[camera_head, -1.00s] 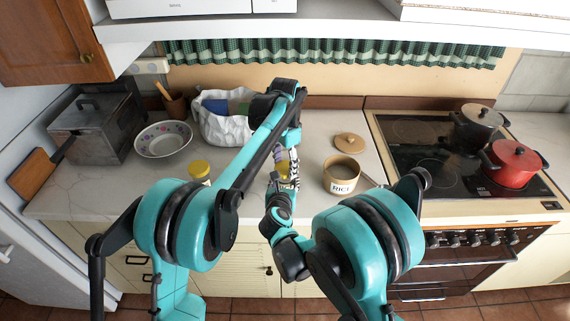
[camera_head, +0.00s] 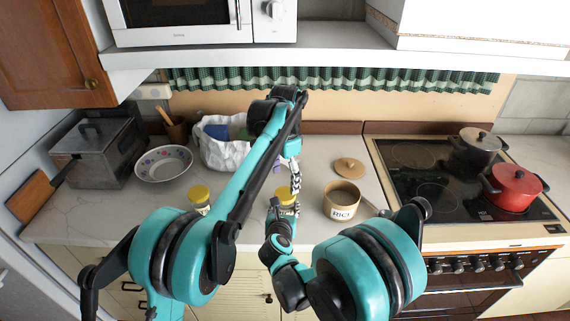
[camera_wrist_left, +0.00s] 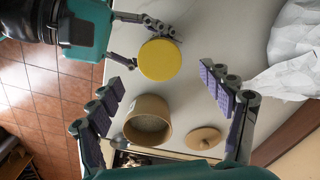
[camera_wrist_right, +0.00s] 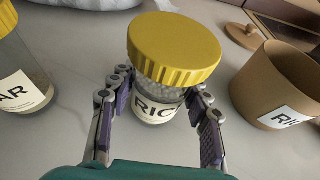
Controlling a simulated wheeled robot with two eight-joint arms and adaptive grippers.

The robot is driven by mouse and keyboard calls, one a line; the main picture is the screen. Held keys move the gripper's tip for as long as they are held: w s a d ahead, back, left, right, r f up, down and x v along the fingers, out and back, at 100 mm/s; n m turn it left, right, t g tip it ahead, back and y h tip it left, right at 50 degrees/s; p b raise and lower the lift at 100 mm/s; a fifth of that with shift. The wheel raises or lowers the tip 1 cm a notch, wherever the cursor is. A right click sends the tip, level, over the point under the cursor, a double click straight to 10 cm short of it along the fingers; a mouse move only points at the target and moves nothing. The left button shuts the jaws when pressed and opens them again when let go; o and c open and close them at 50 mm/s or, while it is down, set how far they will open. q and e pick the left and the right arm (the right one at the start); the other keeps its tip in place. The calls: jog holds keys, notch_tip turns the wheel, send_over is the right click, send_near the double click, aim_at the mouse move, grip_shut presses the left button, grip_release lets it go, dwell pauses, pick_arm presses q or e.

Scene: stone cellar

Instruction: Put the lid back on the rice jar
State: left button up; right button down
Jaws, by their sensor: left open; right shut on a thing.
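A glass jar (camera_wrist_right: 158,108) with a label reading "RIC" stands upright in the right wrist view, with white grains inside. A yellow lid (camera_wrist_right: 174,46) sits on its top; I cannot tell how tightly. My right gripper (camera_wrist_right: 162,90) is shut on the jar body below the lid. The yellow lid also shows in the left wrist view (camera_wrist_left: 160,60) and the head view (camera_head: 285,197). My left gripper (camera_wrist_left: 158,82) is open and empty, its fingers wide apart above the lid. In the head view my left gripper (camera_head: 295,182) hangs by the lid, partly hidden by the arm.
An open tan canister (camera_head: 341,211), also labelled RICE, stands right of the jar, its wooden lid (camera_head: 349,168) behind it. Another yellow-lidded jar (camera_head: 199,197) is at left. A bowl (camera_head: 163,164), white bag (camera_head: 213,150) and stove pots (camera_head: 515,187) stand farther out.

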pick_arm(q)
notch_tip(320, 180, up, 7)
jog(key=shift+f, duration=0.1)
pick_arm(e)
jog(key=c, duration=0.6)
grip_release()
jog(key=shift+c, duration=0.2)
jog(key=v, duration=1.2)
pick_arm(q)
jog(key=shift+f, duration=0.1)
